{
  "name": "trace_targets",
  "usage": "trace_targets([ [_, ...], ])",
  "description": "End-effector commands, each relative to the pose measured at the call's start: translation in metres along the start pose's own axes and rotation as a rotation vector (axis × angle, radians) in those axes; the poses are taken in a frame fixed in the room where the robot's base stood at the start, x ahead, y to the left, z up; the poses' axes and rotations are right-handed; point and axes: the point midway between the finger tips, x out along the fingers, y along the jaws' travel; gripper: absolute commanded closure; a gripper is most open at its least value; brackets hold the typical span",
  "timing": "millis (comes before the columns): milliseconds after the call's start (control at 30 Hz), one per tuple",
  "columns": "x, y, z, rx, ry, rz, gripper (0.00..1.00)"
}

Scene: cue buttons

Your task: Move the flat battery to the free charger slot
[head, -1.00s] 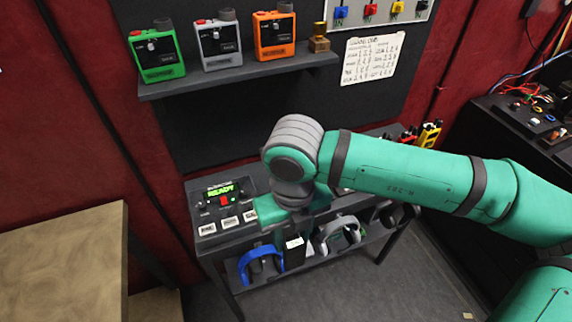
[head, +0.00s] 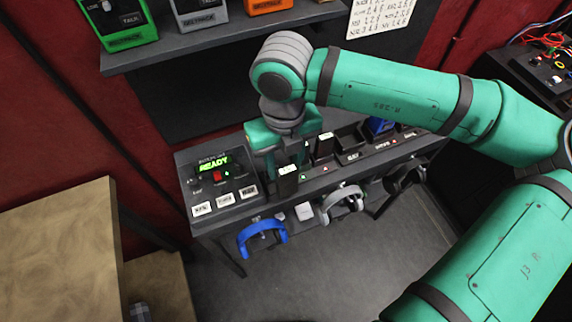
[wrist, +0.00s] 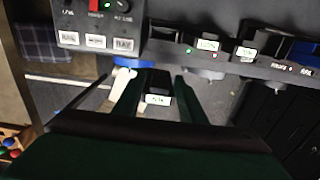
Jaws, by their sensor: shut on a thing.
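My gripper (head: 284,160) is shut on a black battery (head: 288,185) with a small pale lit label on its top. The wrist view shows this battery (wrist: 158,86) between the two fingers. In the head view it hangs over the left part of the charger (head: 318,180), beside the control panel; whether it touches the charger cannot be told. Another black battery (head: 325,150) with a lit label stands upright in the charger to the right. The wrist view shows two lit labels in the charger row (wrist: 228,62). My gripper hides part of the left slots.
The control panel (head: 217,185) reads READY and has white buttons. Blue (head: 262,236) and grey (head: 343,203) headphones hang below the bench front. A shelf with radio packs (head: 200,12) is above. A wooden surface (head: 60,240) stands at the left.

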Motion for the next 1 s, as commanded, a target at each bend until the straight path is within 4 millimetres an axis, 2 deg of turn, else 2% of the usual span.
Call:
trace_targets([
  [1000, 0.004, 0.001, 0.061, -0.002, 0.0, 0.0, 0.87],
])
